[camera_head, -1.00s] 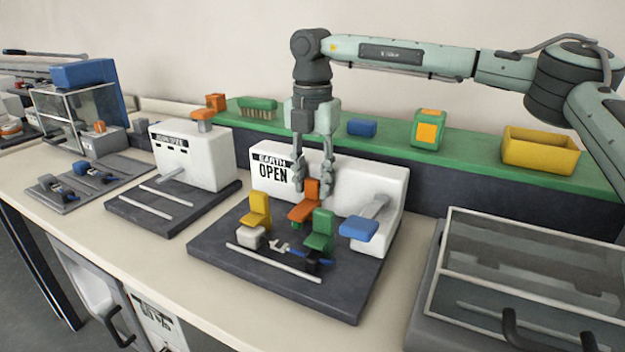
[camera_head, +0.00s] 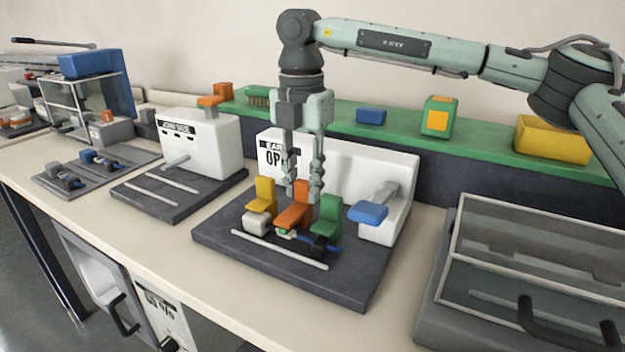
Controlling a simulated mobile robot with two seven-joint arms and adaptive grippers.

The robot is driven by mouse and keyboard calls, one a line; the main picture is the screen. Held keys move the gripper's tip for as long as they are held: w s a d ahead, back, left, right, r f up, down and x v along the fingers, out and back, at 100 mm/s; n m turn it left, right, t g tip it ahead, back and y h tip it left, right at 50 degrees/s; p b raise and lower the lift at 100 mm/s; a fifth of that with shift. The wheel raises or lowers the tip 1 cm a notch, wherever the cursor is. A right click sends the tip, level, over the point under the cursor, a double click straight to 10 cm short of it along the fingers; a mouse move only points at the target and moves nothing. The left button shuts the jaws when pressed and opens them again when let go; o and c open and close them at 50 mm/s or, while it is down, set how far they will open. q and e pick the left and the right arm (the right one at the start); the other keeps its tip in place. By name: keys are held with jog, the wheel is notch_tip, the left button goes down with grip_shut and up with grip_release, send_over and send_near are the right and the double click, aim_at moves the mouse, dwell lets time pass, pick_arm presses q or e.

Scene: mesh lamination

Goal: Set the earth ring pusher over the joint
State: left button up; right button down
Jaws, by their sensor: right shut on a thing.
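The orange pusher (camera_head: 294,216), seemingly the earth ring pusher, is a stepped block. My right gripper (camera_head: 302,190) is shut on its upper part from above. The pusher stands between the yellow seat-shaped block (camera_head: 262,194) and the green one (camera_head: 328,220). Its front foot reaches over the joint area, where a small pale and green piece (camera_head: 286,235) shows at its lower edge. The pusher hides most of the joint, and I cannot tell whether it touches. A blue wire (camera_head: 331,249) shows by the green block. My left gripper is out of view.
The dark base plate (camera_head: 330,288) carries a white housing with an "EARTH OPEN" sign (camera_head: 281,158) and a blue-padded lever (camera_head: 369,212). A white bar (camera_head: 278,249) runs along its front. A glass-lidded box (camera_head: 530,250) stands right. A green shelf (camera_head: 400,133) runs behind.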

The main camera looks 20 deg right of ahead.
jog(key=shift+s+a, duration=0.2)
jog(key=c, duration=1.2)
grip_release()
jog(key=shift+r, duration=0.1)
notch_tip(320, 180, up, 12)
jog(key=shift+f, duration=0.1)
